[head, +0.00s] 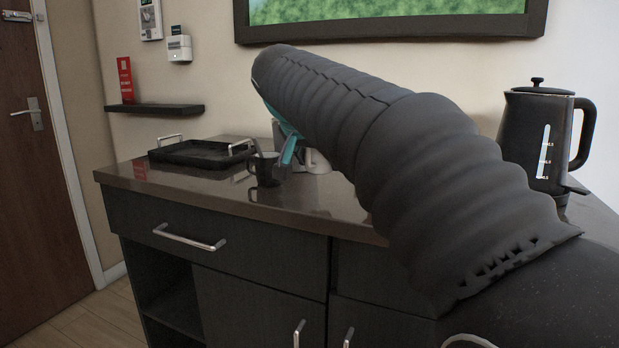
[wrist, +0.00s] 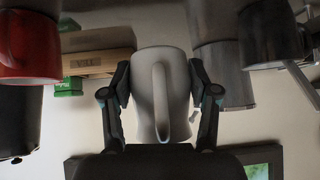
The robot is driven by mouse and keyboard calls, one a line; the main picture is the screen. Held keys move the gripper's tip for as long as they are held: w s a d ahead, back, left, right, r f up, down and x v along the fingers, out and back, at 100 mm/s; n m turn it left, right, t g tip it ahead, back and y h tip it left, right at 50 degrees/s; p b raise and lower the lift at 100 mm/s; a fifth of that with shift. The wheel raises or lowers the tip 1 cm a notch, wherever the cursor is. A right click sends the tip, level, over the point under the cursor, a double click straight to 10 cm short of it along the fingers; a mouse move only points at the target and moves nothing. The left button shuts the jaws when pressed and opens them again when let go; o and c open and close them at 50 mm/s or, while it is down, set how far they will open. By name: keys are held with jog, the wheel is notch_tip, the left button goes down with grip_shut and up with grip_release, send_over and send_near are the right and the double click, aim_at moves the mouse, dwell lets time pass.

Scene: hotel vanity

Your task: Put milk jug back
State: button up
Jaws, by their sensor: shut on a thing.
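The milk jug (wrist: 145,85) is pale and smooth, with its looped handle facing the camera in the wrist view. My gripper (wrist: 160,82) is shut on it, one dark finger on each side of its body. The wrist picture appears upside down. In the head view, teal parts of my gripper (head: 289,149) show over the counter, just right of a dark cup (head: 265,170). My arm hides much of the gripper and what it holds. A pale object (head: 317,162) shows partly beside the arm; I cannot tell whether it is the jug.
A black tray (head: 190,152) with metal handles lies on the left of the counter (head: 215,188). A kettle (head: 530,135) stands at the right. The wrist view shows a red mug (wrist: 32,45), a brown box (wrist: 98,62), a grey canister (wrist: 222,75) and a dark mug (wrist: 270,35) near the jug.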

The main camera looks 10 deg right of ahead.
aim_at(312, 170)
jog(key=shift+w+a+f, duration=0.15)
jog(key=shift+w+f, duration=0.15)
jog(key=shift+w, duration=0.05)
jog(key=shift+f, duration=1.85)
jog(key=shift+f+b, duration=0.2)
jog(key=shift+b, duration=0.25)
jog(key=o, duration=1.3)
jog(key=shift+o, duration=0.2)
jog(key=shift+r+p, duration=0.3)
jog(key=shift+p, duration=0.05)
jog(key=v, duration=1.2)
jog(key=shift+f, duration=0.1)
